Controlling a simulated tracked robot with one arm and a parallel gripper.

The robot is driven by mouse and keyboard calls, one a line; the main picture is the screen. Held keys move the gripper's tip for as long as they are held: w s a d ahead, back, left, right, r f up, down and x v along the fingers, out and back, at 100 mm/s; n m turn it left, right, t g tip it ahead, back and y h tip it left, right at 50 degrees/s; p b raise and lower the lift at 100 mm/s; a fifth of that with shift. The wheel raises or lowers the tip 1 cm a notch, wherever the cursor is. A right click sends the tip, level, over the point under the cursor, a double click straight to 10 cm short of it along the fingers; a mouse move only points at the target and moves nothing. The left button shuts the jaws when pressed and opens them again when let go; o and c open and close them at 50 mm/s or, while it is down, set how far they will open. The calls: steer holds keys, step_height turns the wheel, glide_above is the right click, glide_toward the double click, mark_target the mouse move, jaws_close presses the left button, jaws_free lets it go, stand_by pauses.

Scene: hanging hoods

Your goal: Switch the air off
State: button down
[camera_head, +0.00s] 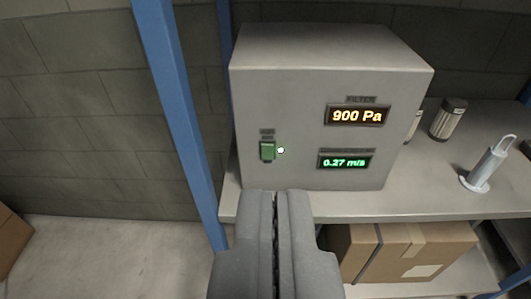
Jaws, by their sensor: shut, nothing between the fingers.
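A grey control box (290,100) stands on a shelf ahead of me. A label above the switch is too small to read. An upper display (357,116) shows 900 Pa in orange, and a lower display (345,162) shows 0.27 m/s in green. My gripper (276,194) is shut and empty at the bottom middle of the view. Its tips appear below the switch and do not cover it.
Blue uprights (180,110) frame the shelf (415,185) on the left. A dark-topped canister (448,118) and a pale cylinder with a loop handle (488,163) stand right of the box. A cardboard box (400,250) sits below. The floor (100,262) at left is largely clear.

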steer(key=w+a+f+m+y+p, duration=0.2)
steer(key=w+f+m+y+p, duration=0.15)
steer(key=w+m+p, duration=0.75)
steer(key=w+f+m+g+h+p, duration=0.1)
steer(key=w+f+m+p, duration=0.1)
steer(key=f, duration=0.6)
steer(key=w+d+f+m+g+h+p, duration=0.1)
steer(key=w+f+m+h+p, duration=0.1)
steer(key=f, duration=0.6)
steer(key=w+m+p, duration=0.1)
steer(key=m+p, duration=0.1)
steer(key=m, duration=0.1)
steer(key=shift+f, duration=0.35)
steer(key=shift+w+d+h, duration=0.1)
steer(key=shift+w+h, duration=0.05)
steer(key=shift+h, duration=0.1)
steer(key=b, duration=0.1)
glide_toward(268, 148)
step_height(268, 148, down, 3)
steer(key=w, duration=0.2)
steer(key=shift+w+r, duration=0.1)
steer(key=shift+w, duration=0.9)
steer(key=shift+w+r, duration=0.15)
steer(key=shift+w, duration=0.85)
